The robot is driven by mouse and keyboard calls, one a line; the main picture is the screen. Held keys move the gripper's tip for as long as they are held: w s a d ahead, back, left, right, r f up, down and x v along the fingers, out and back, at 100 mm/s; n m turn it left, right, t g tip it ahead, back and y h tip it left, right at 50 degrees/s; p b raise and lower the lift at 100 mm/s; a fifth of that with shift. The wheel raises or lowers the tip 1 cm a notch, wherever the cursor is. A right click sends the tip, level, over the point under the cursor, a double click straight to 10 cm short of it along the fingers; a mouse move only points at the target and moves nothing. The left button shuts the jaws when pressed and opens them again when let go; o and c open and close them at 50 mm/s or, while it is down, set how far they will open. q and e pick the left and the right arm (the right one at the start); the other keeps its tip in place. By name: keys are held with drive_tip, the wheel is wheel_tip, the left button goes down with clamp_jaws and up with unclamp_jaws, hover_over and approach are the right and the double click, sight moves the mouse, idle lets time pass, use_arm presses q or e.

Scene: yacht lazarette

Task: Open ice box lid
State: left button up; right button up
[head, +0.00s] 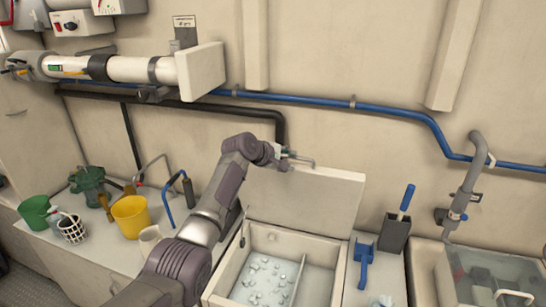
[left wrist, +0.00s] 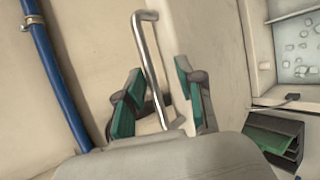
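The ice box (head: 342,277) stands at lower middle in the head view, with small ice cubes inside and a divider. Its pale lid (head: 310,203) stands raised behind the opening, leaning near the wall. My left gripper (head: 284,158) is at the lid's upper left edge. In the left wrist view my left gripper (left wrist: 158,88) is open, its green-padded fingers on either side of a bent metal handle (left wrist: 150,52). Gaps show between the pads and the handle. The ice also shows in the left wrist view, upper right. My right gripper is not in view.
A blue pipe (head: 390,110) runs along the wall above the lid. A yellow bucket (head: 130,216) and green containers stand on the left counter. A grey holder with a blue-handled brush (head: 394,233) stands right of the box, beside a water-filled tank (head: 495,275).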

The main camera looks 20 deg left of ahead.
use_arm(q)
drive_tip(key=v, duration=1)
drive_tip(key=shift+s+r, duration=0.1)
drive_tip(key=shift+s, duration=0.05)
